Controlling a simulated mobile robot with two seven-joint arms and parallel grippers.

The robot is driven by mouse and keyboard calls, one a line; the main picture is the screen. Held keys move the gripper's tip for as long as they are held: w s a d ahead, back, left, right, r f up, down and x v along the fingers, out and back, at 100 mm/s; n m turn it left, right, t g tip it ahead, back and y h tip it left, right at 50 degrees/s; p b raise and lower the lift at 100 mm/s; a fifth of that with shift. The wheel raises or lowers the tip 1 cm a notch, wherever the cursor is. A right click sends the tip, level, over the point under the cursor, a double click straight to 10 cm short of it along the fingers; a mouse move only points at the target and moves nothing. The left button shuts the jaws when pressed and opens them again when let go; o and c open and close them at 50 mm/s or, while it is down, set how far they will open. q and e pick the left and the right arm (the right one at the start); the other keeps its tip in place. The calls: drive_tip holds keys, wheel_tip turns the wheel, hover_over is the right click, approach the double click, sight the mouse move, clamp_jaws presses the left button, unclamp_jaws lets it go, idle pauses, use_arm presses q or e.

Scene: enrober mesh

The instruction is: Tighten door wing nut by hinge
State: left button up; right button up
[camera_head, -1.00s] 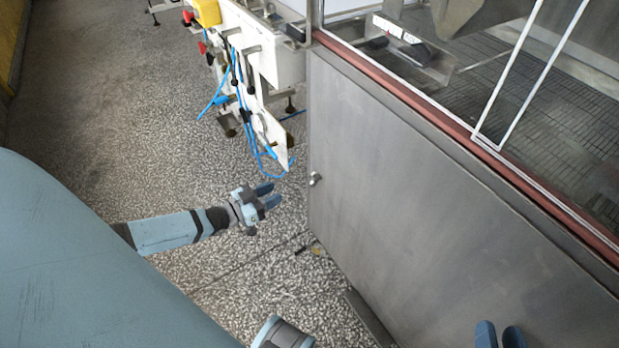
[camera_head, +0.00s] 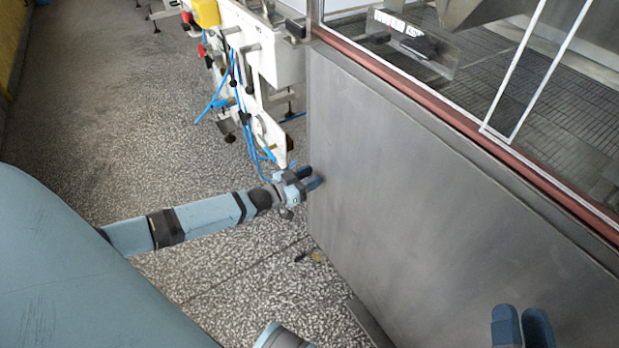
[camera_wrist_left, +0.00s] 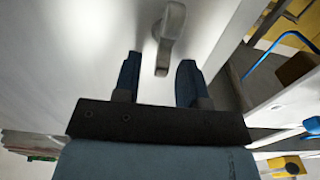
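The door (camera_head: 400,180) is a large grey metal panel on the machine, at the middle and right of the head view. In the left wrist view, a pale metal wing nut (camera_wrist_left: 168,38) stands on the door's face (camera_wrist_left: 75,45). My left gripper (camera_head: 315,180) is at the door's left edge and hides the wing nut in the head view. In the left wrist view my left gripper (camera_wrist_left: 158,78) is open, with the nut's lower end between its two blue fingers. My right gripper (camera_head: 522,325) is open and empty at the bottom right, in front of the door.
A white machine frame (camera_head: 262,60) with blue cables (camera_head: 240,90) stands just beyond the door's left edge. A red-brown rail (camera_head: 440,105) runs along the top of the door, below a window. Speckled floor (camera_head: 130,120) is open at the left.

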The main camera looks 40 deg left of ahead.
use_arm(q)
drive_tip(key=shift+c, duration=0.4)
clamp_jaws()
